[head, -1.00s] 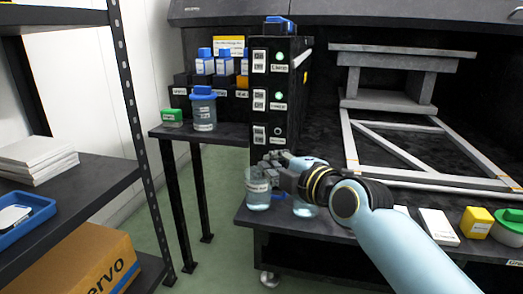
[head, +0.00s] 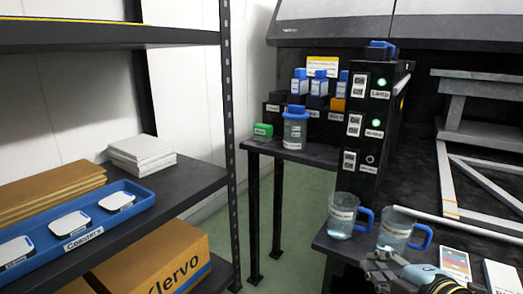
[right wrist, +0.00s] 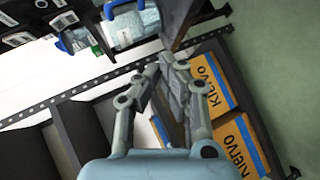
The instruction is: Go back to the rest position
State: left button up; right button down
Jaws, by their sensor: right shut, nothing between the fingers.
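My right gripper (head: 385,270) shows at the bottom right of the head view, low beside the front of the black bench. In the right wrist view its two fingers (right wrist: 166,68) are shut with nothing between them. A mug (right wrist: 133,25) also shows at the top of the right wrist view. My left gripper is not in view.
A dark shelf rack (head: 190,183) stands at left, with a blue coaster tray (head: 118,225) and a cardboard box (head: 150,262) below. A small side table (head: 315,155) holds a blue-lidded jar (head: 295,130). A switch box (head: 372,130) stands on the bench. Green floor lies between rack and bench.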

jog(key=s+d+f+m+g+h+p, duration=0.1)
jog(key=s+d+f+m+g+p, duration=0.25)
jog(key=s+f+m, duration=0.6)
jog(key=s+d+f+m+g+h+p, duration=0.15)
jog(key=s+f+g+p, duration=0.35)
jog(key=s, duration=1)
jog(key=s+d+f+m+g+h+p, duration=0.15)
jog(key=s+d+f+m+g, duration=0.35)
jog(key=s+f, duration=0.55)
pick_arm(q)
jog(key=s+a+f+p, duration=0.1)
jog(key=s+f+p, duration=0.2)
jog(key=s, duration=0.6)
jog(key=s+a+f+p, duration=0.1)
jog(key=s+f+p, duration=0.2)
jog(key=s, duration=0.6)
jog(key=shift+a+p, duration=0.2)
jog(key=shift+p, duration=0.8)
pick_arm(e)
jog(key=s+a+r+m, duration=0.1)
jog(key=s, duration=1.2)
jog(key=shift+s+a+m+t+y, duration=0.3)
jog(key=shift+s+a+t, duration=0.05)
jog(key=shift+s, duration=0.05)
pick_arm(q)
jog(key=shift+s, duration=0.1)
